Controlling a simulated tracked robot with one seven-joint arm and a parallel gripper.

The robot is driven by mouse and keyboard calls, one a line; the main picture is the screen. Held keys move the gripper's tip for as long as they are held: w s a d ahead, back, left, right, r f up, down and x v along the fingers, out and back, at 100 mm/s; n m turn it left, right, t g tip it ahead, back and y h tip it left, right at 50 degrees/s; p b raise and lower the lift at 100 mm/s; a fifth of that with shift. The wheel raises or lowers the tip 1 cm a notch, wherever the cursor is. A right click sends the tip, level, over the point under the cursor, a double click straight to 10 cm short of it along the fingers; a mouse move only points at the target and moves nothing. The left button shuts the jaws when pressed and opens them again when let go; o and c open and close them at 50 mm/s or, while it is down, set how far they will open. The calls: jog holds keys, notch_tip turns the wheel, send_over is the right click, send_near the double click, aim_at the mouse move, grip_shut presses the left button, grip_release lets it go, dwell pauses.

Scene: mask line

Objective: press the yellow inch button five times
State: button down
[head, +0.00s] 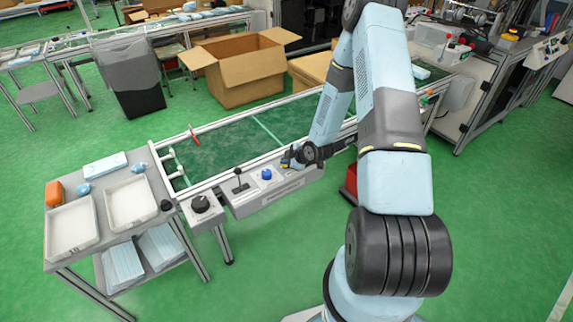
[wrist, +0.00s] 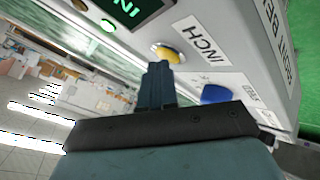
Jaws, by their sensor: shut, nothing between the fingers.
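The yellow inch button (wrist: 168,54) is a round domed button in a pale ring, beside the label INCH, in the wrist view. My gripper (wrist: 159,68) is shut and empty, its fingertips at the lower edge of the yellow button. I cannot tell whether the tips touch it. In the head view my gripper (head: 288,164) is over the right part of the control panel (head: 275,193), and the yellow button is mostly hidden there by the gripper.
A blue button (head: 266,174) sits left of my gripper, and it also shows in the wrist view (wrist: 215,94). A black lever (head: 239,183) and a black knob (head: 201,204) are farther left. The conveyor (head: 245,132) runs behind the panel. A red bin (head: 351,180) is to the right.

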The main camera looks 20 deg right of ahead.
jog(key=shift+r, duration=3.35)
jog(key=shift+r, duration=0.1)
dwell(1.0)
jog(key=shift+r, duration=1.75)
jog(key=shift+f, duration=4.45)
